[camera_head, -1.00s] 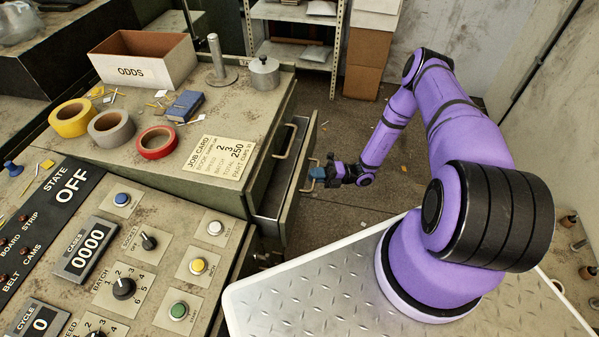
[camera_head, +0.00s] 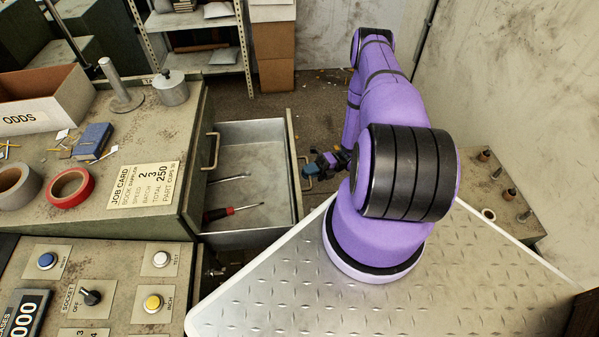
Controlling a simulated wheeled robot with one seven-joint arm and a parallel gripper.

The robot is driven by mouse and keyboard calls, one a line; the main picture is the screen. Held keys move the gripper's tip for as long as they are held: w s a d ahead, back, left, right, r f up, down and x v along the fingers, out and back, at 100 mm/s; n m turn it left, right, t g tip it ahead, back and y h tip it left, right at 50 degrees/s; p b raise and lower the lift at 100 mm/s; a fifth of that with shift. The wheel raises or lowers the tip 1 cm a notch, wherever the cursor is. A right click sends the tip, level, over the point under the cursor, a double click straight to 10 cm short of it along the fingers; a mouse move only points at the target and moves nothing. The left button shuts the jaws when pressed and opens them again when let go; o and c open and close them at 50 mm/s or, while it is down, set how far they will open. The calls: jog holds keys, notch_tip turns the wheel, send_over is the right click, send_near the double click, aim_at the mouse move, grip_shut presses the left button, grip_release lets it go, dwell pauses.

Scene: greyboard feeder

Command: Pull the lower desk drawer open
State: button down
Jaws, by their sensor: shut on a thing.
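The lower desk drawer (camera_head: 245,238) stands pulled well out from the right side of the desk. Its inside shows, with a red-handled screwdriver (camera_head: 232,212) and a thin metal tool (camera_head: 229,181) lying on its floor. My gripper (camera_head: 312,172) is at the drawer's front face, shut on the drawer handle (camera_head: 305,184). The fingertips are small in view and part of the grip is hidden. The upper drawer's handle (camera_head: 213,151) shows on the desk's side, above and left of the open drawer.
The desk top (camera_head: 150,135) holds an ODDS box (camera_head: 40,100), tape rolls, a blue book and a job card. A control panel (camera_head: 120,285) lies in front. My treaded base deck is close to the drawer's near corner. Shelves (camera_head: 210,50) and cartons stand behind.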

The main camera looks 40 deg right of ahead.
jog(key=shift+s+d, duration=0.1)
jog(key=shift+d, duration=0.05)
jog(key=c, duration=1.2)
grip_release()
jog(key=v, duration=1)
jog(key=shift+d, duration=0.35)
jog(key=shift+s+f, duration=0.1)
jog(key=shift+f, duration=0.05)
